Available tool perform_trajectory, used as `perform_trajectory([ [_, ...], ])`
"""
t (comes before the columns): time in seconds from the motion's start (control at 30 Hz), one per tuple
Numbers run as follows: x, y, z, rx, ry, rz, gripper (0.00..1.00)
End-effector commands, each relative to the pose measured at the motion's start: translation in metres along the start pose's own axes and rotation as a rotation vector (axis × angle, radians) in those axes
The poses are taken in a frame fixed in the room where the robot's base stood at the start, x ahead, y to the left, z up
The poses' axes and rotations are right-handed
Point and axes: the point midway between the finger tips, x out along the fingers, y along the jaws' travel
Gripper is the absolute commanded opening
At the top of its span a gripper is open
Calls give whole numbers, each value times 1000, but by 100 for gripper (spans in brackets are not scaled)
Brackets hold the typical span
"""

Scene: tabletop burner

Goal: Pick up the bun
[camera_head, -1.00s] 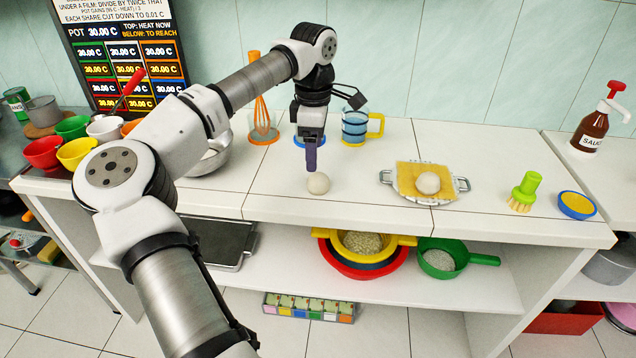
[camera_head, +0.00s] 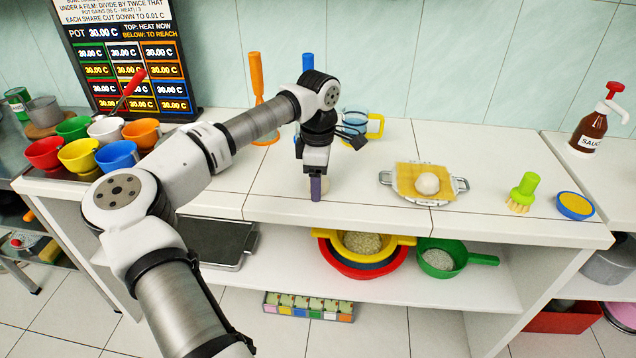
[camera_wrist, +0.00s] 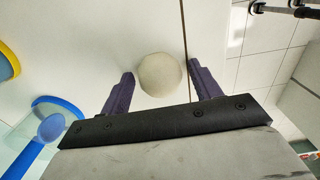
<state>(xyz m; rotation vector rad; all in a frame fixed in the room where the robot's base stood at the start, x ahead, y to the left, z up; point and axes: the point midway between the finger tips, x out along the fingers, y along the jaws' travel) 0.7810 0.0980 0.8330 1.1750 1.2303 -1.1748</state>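A pale round bun (camera_head: 325,184) sits on the white counter near its front edge, partly hidden behind my gripper (camera_head: 316,190) in the head view. In the wrist view the bun (camera_wrist: 160,75) shows whole between the two purple fingertips of my gripper (camera_wrist: 161,70). The fingers are open, with a visible gap on each side of the bun. I cannot tell whether the fingertips reach the counter. A second pale round bun (camera_head: 427,184) lies on a yellow square sheet (camera_head: 408,172) on a metal tray (camera_head: 462,184) to the right.
Coloured bowls (camera_head: 78,154) stand at the left. A green brush (camera_head: 524,190), a blue-yellow round item (camera_head: 576,205) and a sauce bottle (camera_head: 592,125) are at the right. The counter around the near bun is clear.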

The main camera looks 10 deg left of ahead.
Motion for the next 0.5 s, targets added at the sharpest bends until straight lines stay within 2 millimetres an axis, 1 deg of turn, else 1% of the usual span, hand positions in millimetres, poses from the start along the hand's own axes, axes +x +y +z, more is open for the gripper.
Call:
perform_trajectory([
  [0.03,0,0,0,0,0,0,56],
  [0.07,0,0,0,0,0,0,52],
  [0.33,0,0,0,0,0,0,17],
  [0.37,0,0,0,0,0,0,15],
  [0.5,0,0,0,0,0,0,15],
])
